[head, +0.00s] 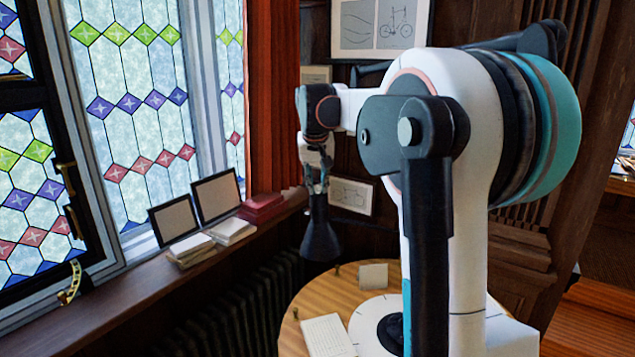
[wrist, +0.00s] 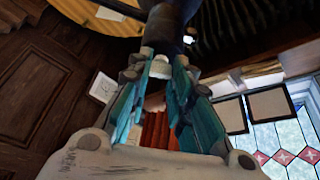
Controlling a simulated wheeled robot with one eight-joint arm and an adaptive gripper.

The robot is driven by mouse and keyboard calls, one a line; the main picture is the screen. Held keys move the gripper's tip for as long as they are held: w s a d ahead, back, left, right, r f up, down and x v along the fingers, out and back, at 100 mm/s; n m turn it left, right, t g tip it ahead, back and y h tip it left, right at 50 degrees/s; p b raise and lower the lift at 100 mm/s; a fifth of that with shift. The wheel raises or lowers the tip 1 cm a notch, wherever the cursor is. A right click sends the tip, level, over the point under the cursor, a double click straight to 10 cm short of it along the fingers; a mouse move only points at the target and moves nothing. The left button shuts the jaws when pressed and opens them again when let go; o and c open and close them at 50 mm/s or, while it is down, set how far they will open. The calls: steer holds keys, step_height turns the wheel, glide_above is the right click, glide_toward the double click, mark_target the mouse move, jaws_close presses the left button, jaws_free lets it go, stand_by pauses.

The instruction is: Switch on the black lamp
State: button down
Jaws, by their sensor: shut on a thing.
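The black lamp (head: 320,238) shows in the head view as a dark flared shape just below my gripper (head: 317,182), above the far left part of the round table. In the wrist view, the dark lamp body (wrist: 172,22) is at the top, at the tips of my gripper's teal fingers (wrist: 162,62). The fingers are shut on the lamp. A light-coloured piece shows between the fingertips. I see no switch, and I cannot tell whether the lamp is lit. My arm hides part of the table.
The round wooden table (head: 300,305) bears a white keyboard-like pad (head: 326,336) and a small pale card (head: 373,275). The window sill (head: 120,290) at left holds two dark frames (head: 215,195), pale books (head: 232,231) and red books (head: 262,207). A radiator (head: 240,315) stands below the sill.

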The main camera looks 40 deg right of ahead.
steer(key=m, duration=0.2)
steer(key=m+g+h+b, duration=0.1)
steer(key=m, duration=0.2)
steer(key=shift+w+a+f+g+b, duration=0.1)
steer(key=shift+w+g+b, duration=0.1)
steer(key=shift+g+b, duration=0.1)
steer(key=m+g, duration=0.1)
steer(key=m, duration=0.2)
steer(key=m+g+h, duration=0.1)
steer(key=m, duration=0.2)
steer(key=shift+w, duration=0.15)
steer(key=shift+m, duration=0.4)
steer(key=c, duration=1.4)
jaws_free()
steer(key=shift+c, duration=0.2)
steer(key=v, duration=1.2)
